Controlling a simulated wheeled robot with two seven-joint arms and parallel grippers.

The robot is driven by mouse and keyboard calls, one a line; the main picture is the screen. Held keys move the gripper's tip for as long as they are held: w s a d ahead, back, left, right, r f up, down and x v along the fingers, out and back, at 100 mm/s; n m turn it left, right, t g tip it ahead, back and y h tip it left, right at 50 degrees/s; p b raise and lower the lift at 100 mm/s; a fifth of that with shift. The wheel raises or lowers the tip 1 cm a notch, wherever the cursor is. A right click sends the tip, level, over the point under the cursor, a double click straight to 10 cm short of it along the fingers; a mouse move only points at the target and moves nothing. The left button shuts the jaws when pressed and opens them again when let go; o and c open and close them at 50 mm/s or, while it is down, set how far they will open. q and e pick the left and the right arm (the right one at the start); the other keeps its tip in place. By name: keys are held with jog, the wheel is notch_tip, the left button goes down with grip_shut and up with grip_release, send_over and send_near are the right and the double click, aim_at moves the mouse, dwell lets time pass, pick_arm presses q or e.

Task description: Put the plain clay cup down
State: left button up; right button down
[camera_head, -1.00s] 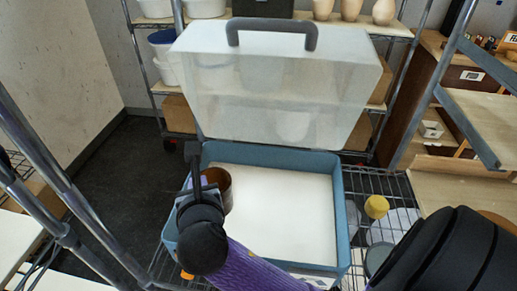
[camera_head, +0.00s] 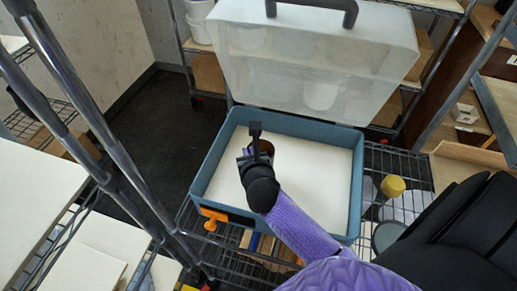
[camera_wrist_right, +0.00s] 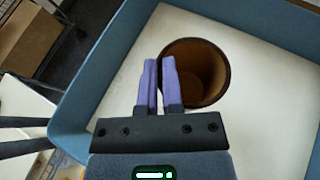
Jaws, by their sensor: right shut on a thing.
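The plain brown clay cup (camera_head: 265,147) is inside the blue box (camera_head: 357,190), over its white floor, mostly behind my right gripper (camera_head: 257,140) in the head view. In the right wrist view, the cup (camera_wrist_right: 208,75) shows its open round mouth and dark inside. My right gripper (camera_wrist_right: 160,64) is shut on the cup's wall at the rim's left side. The cup looks roughly upright. I cannot tell whether its base touches the box floor. My left gripper is not in view.
The box's clear lid (camera_head: 300,60) stands open at the back. The white floor (camera_head: 325,175) right of the cup is bare. A wire shelf (camera_head: 405,160) with a yellow-topped item (camera_head: 393,186) lies to the right. An orange latch (camera_head: 213,215) is on the box's front.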

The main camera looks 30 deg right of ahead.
notch_tip(320, 180, down, 4)
jog(key=shift+f+b, duration=0.1)
jog(key=shift+b, duration=0.9)
jog(key=shift+r, duration=0.2)
jog(key=shift+f, duration=0.1)
jog(key=c, duration=0.9)
grip_release()
jog(key=shift+o, duration=0.6)
